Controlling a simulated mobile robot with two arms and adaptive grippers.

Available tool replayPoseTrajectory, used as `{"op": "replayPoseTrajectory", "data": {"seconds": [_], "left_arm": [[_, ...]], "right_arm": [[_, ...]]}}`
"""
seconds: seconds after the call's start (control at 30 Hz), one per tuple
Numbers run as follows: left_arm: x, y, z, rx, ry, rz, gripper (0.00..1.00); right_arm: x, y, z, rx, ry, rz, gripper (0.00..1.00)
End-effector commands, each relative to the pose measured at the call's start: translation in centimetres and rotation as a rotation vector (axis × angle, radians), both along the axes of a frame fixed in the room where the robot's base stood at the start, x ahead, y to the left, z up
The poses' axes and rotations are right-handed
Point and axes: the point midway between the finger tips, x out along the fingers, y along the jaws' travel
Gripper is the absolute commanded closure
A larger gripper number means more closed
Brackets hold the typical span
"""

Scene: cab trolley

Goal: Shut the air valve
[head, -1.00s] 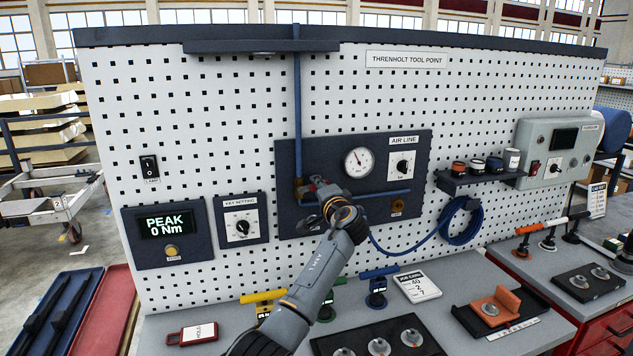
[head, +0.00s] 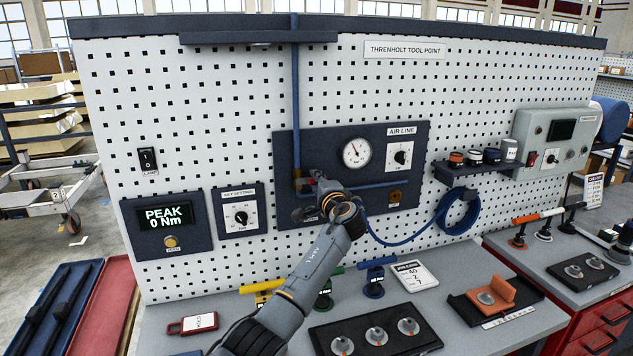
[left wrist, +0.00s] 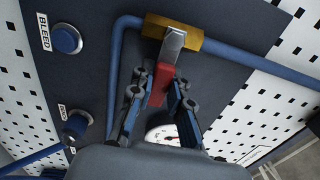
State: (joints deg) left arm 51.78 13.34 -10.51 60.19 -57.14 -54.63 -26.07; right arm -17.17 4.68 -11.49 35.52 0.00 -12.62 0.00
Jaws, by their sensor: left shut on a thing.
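The air valve has a brass body (left wrist: 178,36) on the blue pipe in the left wrist view; the body also shows in the head view (head: 298,184), partly hidden by my gripper. Its silver lever ends in a red handle (left wrist: 160,84) and lies roughly across the pipe. My left gripper (head: 316,188) is at the valve on the dark panel. In the left wrist view its fingers (left wrist: 158,102) are on both sides of the red handle, shut on it. My right gripper is not in view.
The pressure gauge (head: 357,153) and air line dial (head: 399,156) are right of the valve. The bleed button (left wrist: 66,40) is close by. A coiled blue hose (head: 459,212) hangs at right. The bench below holds a black tray (head: 325,341) and a job card (head: 415,275).

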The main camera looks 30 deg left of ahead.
Motion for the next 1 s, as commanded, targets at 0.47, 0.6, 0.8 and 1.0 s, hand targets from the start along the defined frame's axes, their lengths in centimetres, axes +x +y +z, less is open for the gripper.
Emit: {"op": "replayPoseTrajectory", "data": {"seconds": [0.47,0.6,0.8,1.0], "left_arm": [[-0.1,-0.1,-0.1,0.001,0.002,0.000,0.58],[-0.8,-1.0,-0.1,0.001,0.002,-0.001,0.58],[-3.3,-4.0,-0.2,0.000,0.001,-0.004,0.58],[-6.0,-7.1,-0.2,0.000,0.003,-0.002,0.58]], "right_arm": [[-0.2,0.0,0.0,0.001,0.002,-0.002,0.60],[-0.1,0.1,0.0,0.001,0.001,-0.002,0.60],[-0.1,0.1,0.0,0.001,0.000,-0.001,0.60],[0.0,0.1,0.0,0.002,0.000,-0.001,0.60]]}}
